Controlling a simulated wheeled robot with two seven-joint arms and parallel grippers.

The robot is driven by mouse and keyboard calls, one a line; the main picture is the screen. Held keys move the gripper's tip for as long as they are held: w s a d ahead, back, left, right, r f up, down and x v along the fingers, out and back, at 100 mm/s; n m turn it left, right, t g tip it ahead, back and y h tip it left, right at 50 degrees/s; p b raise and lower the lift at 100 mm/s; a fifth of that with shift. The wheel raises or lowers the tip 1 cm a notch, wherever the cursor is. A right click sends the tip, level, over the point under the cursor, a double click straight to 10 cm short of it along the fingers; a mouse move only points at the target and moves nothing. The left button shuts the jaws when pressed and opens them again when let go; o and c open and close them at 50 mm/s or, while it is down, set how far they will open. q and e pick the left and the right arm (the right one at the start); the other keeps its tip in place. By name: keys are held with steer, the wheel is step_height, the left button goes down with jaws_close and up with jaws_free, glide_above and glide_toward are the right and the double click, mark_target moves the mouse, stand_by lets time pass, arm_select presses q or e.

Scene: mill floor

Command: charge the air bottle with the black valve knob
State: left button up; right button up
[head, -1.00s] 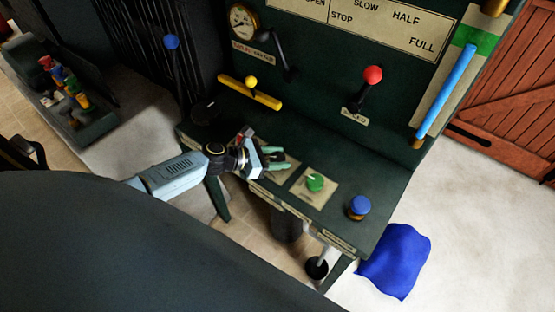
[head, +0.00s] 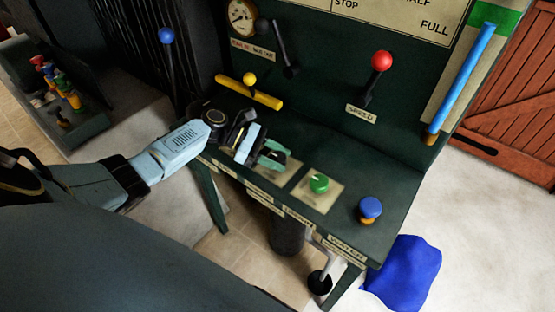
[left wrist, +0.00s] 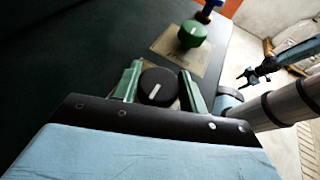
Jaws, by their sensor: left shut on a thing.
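The black valve knob (left wrist: 158,88) has a white pointer line and sits on a pale plate on the dark green desk (head: 340,150). My left gripper (left wrist: 161,86) has its green fingers on either side of the knob and is shut on it. In the head view my left gripper (head: 272,158) is over the desk's front part and hides the knob. A dark cylinder, perhaps the air bottle (head: 287,235), stands under the desk. A round gauge (head: 242,17) is on the back panel. What looks like my right gripper (left wrist: 250,75) is small at the right of the wrist view.
A green knob (head: 319,183) and a blue knob (head: 370,208) are right of my left gripper. A red-knobbed lever (head: 381,62), a yellow bar (head: 262,96) and a blue-topped lever (head: 166,36) stand behind. A blue cloth (head: 405,272) lies on the floor at right.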

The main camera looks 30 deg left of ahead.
steer(key=shift+d, duration=0.55)
arm_select(q)
steer(key=o, duration=1)
steer(key=shift+d, duration=0.1)
steer(key=shift+c, duration=0.2)
arm_select(e)
steer(key=shift+a, duration=0.35)
steer(key=shift+a, duration=0.1)
arm_select(q)
steer(key=shift+a+r, duration=0.1)
steer(key=shift+a, duration=0.1)
steer(key=v, duration=1.3)
